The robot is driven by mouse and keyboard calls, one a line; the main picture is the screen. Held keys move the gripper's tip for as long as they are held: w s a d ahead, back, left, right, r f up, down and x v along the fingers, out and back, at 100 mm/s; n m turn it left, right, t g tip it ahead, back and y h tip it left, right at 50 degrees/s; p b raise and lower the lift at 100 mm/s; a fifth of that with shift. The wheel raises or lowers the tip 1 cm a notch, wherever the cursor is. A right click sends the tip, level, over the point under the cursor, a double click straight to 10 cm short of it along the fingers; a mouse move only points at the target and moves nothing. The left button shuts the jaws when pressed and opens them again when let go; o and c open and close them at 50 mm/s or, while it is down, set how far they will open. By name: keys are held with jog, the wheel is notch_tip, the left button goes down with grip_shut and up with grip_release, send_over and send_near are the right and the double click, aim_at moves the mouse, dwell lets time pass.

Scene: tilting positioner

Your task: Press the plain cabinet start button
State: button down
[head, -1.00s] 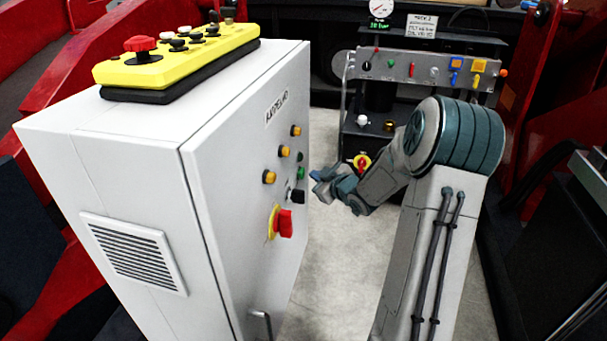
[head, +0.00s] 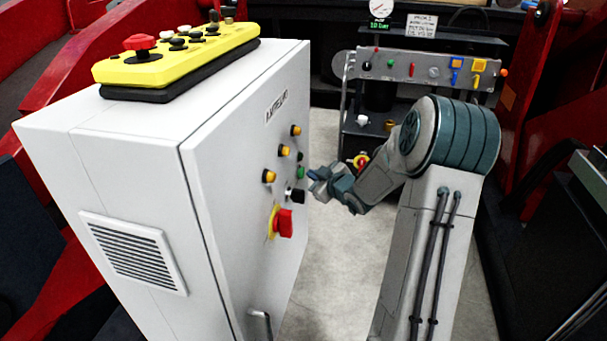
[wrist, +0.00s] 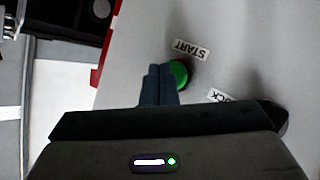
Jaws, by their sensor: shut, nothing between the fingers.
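The white cabinet (head: 225,190) stands at the left in the head view, its front panel facing my arm. Its green start button (head: 300,172) sits on the panel; in the wrist view the green button (wrist: 180,74) lies beside a label reading START. My gripper (head: 314,174) is shut and empty, its fingertips close to the green button. In the wrist view the gripper's fingertips (wrist: 160,70) overlap the button's left edge. I cannot tell whether they touch it.
Amber lamps (head: 269,176), a black knob (head: 297,196) and a red-and-yellow rotary switch (head: 284,223) stick out near the button. A yellow control box (head: 180,58) lies on top of the cabinet. A bench with a control panel (head: 425,70) stands behind. Bare floor lies between.

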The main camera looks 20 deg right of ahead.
jog(key=shift+w+a, duration=0.3)
jog(key=shift+a, duration=0.1)
dwell(0.6)
jog(key=shift+s+d, duration=0.1)
jog(key=shift+d, duration=0.05)
jog(key=shift+s+d, duration=0.45)
jog(key=shift+d, duration=0.15)
jog(key=s+d, duration=0.1)
jog(key=s+d+p, duration=0.1)
jog(key=d+p, duration=0.1)
jog(key=d, duration=0.1)
jog(key=shift+s+d, duration=0.1)
jog(key=shift+s, duration=0.3)
dwell(0.8)
